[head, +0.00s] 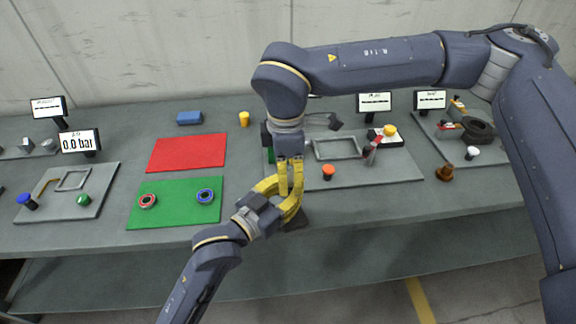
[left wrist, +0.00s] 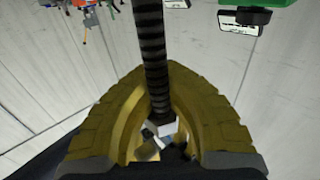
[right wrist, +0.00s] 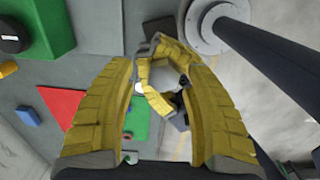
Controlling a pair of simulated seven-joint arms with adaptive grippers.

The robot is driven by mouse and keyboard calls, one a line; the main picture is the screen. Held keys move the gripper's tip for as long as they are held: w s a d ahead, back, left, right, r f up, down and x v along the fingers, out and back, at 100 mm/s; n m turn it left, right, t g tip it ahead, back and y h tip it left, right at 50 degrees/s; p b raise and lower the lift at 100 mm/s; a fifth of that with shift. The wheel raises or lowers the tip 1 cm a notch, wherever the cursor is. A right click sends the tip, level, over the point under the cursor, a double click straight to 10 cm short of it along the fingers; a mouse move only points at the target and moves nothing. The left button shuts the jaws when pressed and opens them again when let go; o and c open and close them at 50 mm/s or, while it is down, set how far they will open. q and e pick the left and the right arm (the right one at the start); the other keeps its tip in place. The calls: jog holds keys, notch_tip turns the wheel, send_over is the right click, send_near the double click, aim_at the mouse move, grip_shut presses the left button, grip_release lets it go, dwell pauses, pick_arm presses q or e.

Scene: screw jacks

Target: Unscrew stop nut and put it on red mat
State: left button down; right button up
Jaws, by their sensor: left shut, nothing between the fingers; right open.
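The red mat (head: 190,152) lies bare on the table left of centre; it also shows in the right wrist view (right wrist: 62,108). My right gripper (head: 290,185) points down and is open, close above and around my left gripper (head: 284,198). The left one is shut, its yellow fingers crossing between the right fingers in the right wrist view. A dark ribbed rod (left wrist: 152,50) runs down the left wrist view at the left fingers; whether they touch cannot be told. A green block (right wrist: 38,25) with a black knob shows in the right wrist view. I cannot pick out the stop nut with certainty.
A green mat (head: 175,213) holds a red ring (head: 147,201) and a blue ring (head: 205,196). A grey board (head: 395,172) to the right carries a frame, an orange-red knob (head: 328,172) and other parts. A blue block (head: 190,118) and yellow cup (head: 244,119) stand behind.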

jog(key=shift+o, duration=0.2)
jog(key=shift+f, duration=0.1)
jog(key=shift+w, duration=0.1)
grip_shut()
jog(key=n, duration=0.6)
dwell(0.4)
jog(key=shift+n, duration=0.4)
dwell(0.6)
jog(key=shift+c, duration=1)
grip_release()
